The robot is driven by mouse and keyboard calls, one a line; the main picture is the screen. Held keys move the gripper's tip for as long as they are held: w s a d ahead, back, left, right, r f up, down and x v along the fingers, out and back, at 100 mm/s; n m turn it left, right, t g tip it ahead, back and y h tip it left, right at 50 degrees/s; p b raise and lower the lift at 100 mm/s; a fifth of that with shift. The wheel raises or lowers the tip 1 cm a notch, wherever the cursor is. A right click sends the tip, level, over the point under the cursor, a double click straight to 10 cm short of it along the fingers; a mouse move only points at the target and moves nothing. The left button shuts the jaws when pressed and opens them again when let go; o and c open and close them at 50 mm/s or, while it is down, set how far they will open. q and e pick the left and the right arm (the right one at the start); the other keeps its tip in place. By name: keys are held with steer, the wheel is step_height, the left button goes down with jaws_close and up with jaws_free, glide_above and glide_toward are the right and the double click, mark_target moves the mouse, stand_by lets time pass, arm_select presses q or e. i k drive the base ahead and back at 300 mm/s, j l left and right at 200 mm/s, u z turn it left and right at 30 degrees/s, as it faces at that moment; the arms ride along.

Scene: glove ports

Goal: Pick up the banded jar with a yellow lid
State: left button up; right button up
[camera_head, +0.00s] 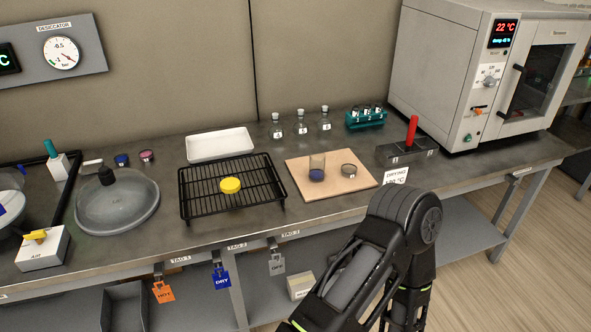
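A small round yellow lid (230,185) sits on the black wire rack (262,205) on the bench. Seen from above, it covers most of the jar, and I cannot make out a band on the side. My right arm comes up from the bottom edge, right of centre, and bends in front of the bench. Its gripper is not visible. My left arm and gripper are out of view. Nothing touches the yellow-lidded jar.
A wooden board (330,190) right of the rack holds a clear jar with blue at its base (317,172) and a small dark-topped container (349,170). A white tray (220,145) lies behind the rack. A glass dome (118,205) stands left. A red-handled block (405,153) stands right.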

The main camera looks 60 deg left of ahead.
mark_target(317, 167)
steer(key=u, duration=1.7)
